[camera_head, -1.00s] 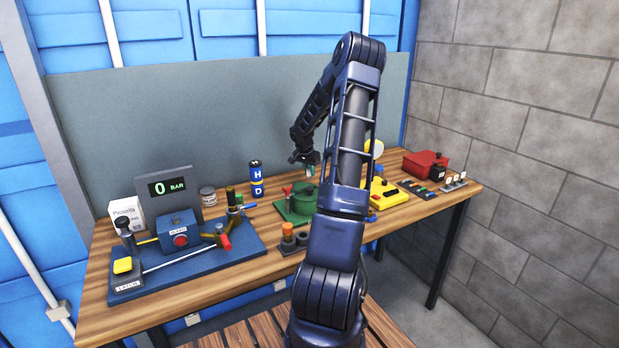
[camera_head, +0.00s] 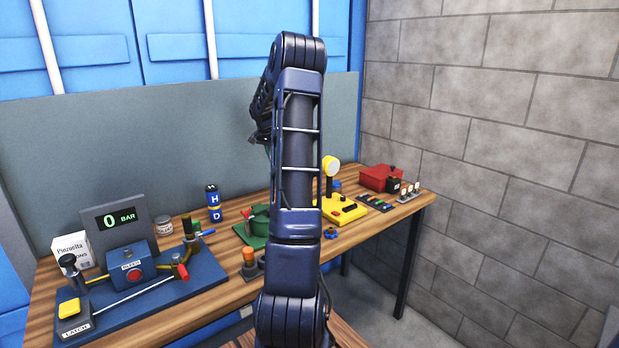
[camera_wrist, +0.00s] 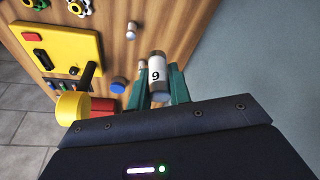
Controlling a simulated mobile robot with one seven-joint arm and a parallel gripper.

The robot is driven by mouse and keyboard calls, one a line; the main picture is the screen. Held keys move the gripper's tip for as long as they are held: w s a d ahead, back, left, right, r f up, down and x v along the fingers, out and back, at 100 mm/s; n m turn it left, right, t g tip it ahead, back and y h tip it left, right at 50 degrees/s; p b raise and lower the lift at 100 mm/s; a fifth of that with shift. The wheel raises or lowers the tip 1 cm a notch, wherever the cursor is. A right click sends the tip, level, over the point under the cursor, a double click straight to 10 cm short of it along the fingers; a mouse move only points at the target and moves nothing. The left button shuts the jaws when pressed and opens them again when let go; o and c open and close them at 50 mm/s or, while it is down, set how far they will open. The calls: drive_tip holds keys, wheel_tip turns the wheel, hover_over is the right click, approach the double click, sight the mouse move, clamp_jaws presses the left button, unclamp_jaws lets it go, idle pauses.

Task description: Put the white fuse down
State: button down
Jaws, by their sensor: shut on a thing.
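The white fuse (camera_wrist: 156,75) is a white cylinder with grey ends and a dark number that reads like a 9. In the wrist view my gripper (camera_wrist: 158,70) is shut on it, with one green finger on each side. It is held above the wooden table (camera_wrist: 180,25). In the head view my arm stands in front; the fuse and the fingertips cannot be made out there.
A yellow panel (camera_head: 343,209) with a round yellow lamp stands right of my arm. Beyond it are a red box (camera_head: 380,178) and a coloured strip (camera_head: 375,203). A blue rig (camera_head: 150,285) fills the table's left. A small white-and-grey cylinder (camera_wrist: 132,30) lies on the wood.

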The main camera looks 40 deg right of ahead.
drive_tip(key=s+d+r+m+g, duration=0.1)
drive_tip(key=s+d+m, duration=0.1)
drive_tip(key=d, duration=0.7)
drive_tip(key=s+d+r+m, duration=0.1)
drive_tip(key=d, duration=0.8)
drive_tip(key=m, duration=0.2)
hover_over(338, 183)
drive_tip(key=a, duration=0.1)
drive_tip(key=shift+g, duration=0.3)
wheel_tip(338, 183, down, 18)
drive_tip(key=shift+f, duration=0.1)
drive_tip(key=shift+f, duration=0.1)
drive_tip(key=c, duration=1.4)
unclamp_jaws()
drive_tip(key=shift+o, duration=0.5)
